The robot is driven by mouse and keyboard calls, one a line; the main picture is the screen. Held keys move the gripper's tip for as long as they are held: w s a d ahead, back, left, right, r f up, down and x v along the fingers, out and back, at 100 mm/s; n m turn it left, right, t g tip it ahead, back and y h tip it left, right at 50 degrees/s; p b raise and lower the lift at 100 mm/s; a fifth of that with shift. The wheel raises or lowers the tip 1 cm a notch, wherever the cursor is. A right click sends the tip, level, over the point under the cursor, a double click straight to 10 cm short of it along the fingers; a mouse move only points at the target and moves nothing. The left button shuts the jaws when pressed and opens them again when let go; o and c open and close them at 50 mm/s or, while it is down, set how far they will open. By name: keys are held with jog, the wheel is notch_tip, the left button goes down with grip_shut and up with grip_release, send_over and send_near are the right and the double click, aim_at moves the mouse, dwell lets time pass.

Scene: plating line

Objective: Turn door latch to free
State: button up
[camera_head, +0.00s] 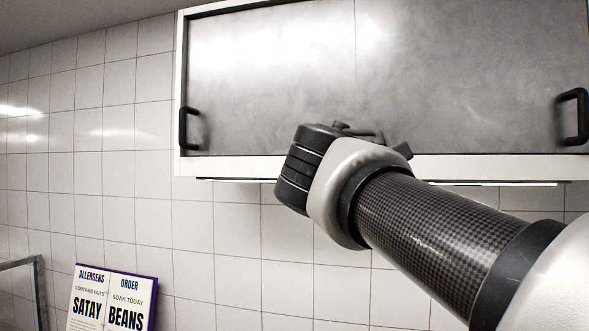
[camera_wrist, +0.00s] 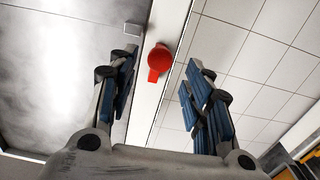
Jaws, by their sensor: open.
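The door latch (camera_wrist: 159,62) is a red knob with a short tab, mounted on the white frame strip of the cabinet in the wrist view. My gripper (camera_wrist: 162,58) is open, with one blue-padded finger on each side of the latch; I see no contact. A grey metal door (camera_wrist: 60,75) lies left of the strip. In the head view the latch cannot be seen, and my wrist blocks part of the lower cabinet edge. The cabinet doors (camera_head: 270,80) look closed there, with black handles (camera_head: 188,128) (camera_head: 573,117) at both ends.
A small grey block (camera_wrist: 133,28) sits by the door edge near the left fingertip. White wall tiles (camera_wrist: 255,45) lie right of the strip. In the head view, an allergen and order board (camera_head: 112,297) stands low on the left. The space below the cabinet looks clear.

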jog(key=v, duration=0.9)
jog(key=shift+s, duration=0.15)
jog(key=shift+r, duration=0.1)
